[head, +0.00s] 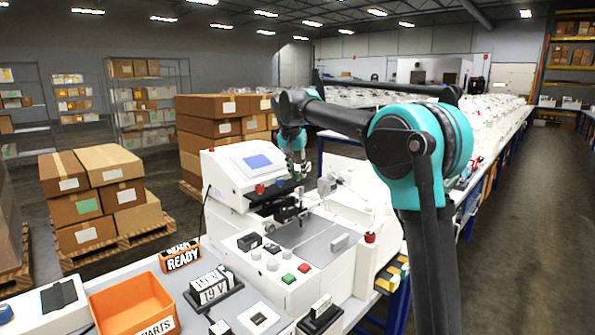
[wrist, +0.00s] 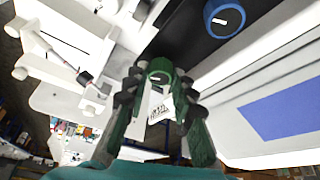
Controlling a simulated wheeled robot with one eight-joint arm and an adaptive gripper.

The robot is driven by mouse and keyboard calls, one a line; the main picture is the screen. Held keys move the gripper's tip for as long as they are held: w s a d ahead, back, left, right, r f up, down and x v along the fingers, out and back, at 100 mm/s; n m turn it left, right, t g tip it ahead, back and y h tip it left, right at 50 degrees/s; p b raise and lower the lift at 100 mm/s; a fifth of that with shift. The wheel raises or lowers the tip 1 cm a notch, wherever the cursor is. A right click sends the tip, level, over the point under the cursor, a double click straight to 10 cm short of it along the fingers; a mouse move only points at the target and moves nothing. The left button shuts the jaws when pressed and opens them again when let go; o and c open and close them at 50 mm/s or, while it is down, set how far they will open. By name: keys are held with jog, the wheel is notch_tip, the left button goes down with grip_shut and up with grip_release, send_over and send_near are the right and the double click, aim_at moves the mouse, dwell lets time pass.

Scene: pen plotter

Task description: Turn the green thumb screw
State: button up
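The green thumb screw (wrist: 158,70) shows in the wrist view as a round green knob with a pale mark on its face. It sits between the two dark fingertips of my gripper (wrist: 160,76), one on each side and very close to it. I cannot tell whether the fingertips press on it. In the head view my gripper (head: 297,166) points down at the right of the white machine's console (head: 228,170). The thumb screw cannot be made out there behind the fingers.
A blue knob (wrist: 222,18) stands beside the green one on the dark strip, with a blue screen (wrist: 285,108) to its right. A red knob (head: 260,188) is farther left on the console. An orange bin (head: 110,318) and small boxes stand at the front left.

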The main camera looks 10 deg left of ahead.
jog(key=o, duration=0.3)
jog(key=shift+o, duration=0.2)
jog(key=v, duration=1.2)
jog(key=shift+s, duration=0.1)
